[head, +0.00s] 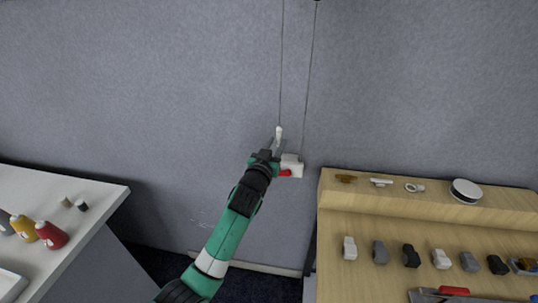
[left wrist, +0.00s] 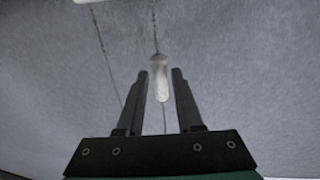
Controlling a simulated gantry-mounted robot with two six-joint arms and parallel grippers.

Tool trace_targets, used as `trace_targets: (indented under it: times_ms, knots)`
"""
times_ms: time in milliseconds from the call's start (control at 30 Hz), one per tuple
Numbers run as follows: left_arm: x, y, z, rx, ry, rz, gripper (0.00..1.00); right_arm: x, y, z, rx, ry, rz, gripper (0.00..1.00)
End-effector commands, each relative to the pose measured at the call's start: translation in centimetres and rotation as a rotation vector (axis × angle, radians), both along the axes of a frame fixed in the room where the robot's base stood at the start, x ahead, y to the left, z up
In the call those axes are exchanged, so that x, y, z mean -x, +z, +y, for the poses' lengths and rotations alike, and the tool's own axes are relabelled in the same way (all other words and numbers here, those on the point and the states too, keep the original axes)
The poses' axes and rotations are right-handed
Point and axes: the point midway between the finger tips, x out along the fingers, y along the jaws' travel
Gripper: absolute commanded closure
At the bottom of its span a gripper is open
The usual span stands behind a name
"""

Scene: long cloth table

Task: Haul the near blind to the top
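A white cord pull (head: 279,132) hangs on a thin cord in front of the grey wall, near the middle of the head view. My left gripper (head: 276,145) reaches up to it from below. In the left wrist view the cord pull (left wrist: 160,80) sits between the two fingertips of the left gripper (left wrist: 160,88), with a narrow gap on each side, so the fingers look open around it. A second cord (head: 309,80) runs beside the first toward a white block (head: 292,166) low on the wall. The blind itself is not in view. My right gripper is not in view.
A wooden bench (head: 420,212) with several small blocks and a round white-topped object (head: 466,190) stands at the right. A white table (head: 95,197) with bottles, including a red one (head: 51,235), stands at the left. Between them, floor shows.

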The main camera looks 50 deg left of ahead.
Motion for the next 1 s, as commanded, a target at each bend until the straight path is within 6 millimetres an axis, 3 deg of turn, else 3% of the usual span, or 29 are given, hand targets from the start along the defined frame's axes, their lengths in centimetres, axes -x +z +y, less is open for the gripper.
trace_targets:
  times_ms: [200, 400, 733, 867, 933, 1000]
  knots:
    - [4.2, 0.1, -2.4, 0.001, -0.002, 0.002, 0.65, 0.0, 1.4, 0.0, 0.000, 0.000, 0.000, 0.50]
    - [6.8, -0.1, -3.8, 0.002, -0.002, 0.003, 0.65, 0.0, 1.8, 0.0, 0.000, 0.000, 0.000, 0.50]
    - [7.3, -0.2, -4.1, 0.002, -0.001, 0.003, 0.65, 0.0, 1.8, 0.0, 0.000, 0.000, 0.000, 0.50]
    - [7.3, -0.1, -4.1, 0.033, -0.001, -0.016, 0.46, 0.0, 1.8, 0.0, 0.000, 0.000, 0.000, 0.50]
    - [7.2, 1.0, -4.4, 0.089, -0.017, -0.103, 0.46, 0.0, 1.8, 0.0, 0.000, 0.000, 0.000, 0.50]
    - [7.4, 4.3, -4.7, 0.110, -0.044, -0.280, 0.46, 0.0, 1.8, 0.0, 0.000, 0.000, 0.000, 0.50]
